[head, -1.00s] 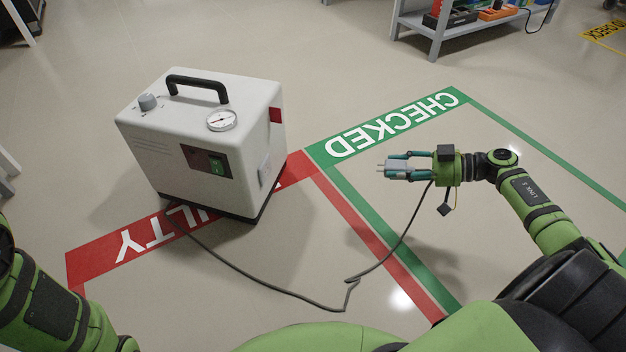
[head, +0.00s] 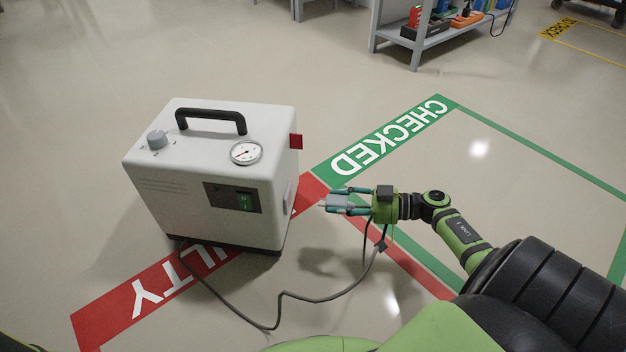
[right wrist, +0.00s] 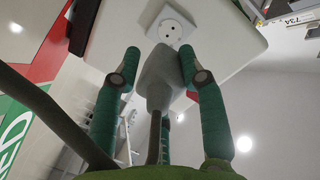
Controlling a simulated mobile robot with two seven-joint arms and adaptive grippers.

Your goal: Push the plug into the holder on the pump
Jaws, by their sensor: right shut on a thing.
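The white pump (head: 170,200) stands on the floor with a black handle, a dial and a green switch. Its holder (head: 289,190) is on the right side wall, seen edge-on; in the right wrist view the holder (right wrist: 170,26) is a white plate with a round, socket-like recess. My right gripper (head: 340,201) is shut on the grey plug (head: 331,202), to the right of the pump and apart from it. In the right wrist view the plug (right wrist: 158,78) sits between the fingers, facing the wall just below the holder; its front end is hidden. My left gripper is out of view.
The plug's dark cable (head: 278,300) runs loosely over the floor from my gripper to the pump's lower front. A red tag (head: 296,142) sticks out from the pump's upper right side. A shelf (head: 440,40) stands far back. The floor right of the pump is clear.

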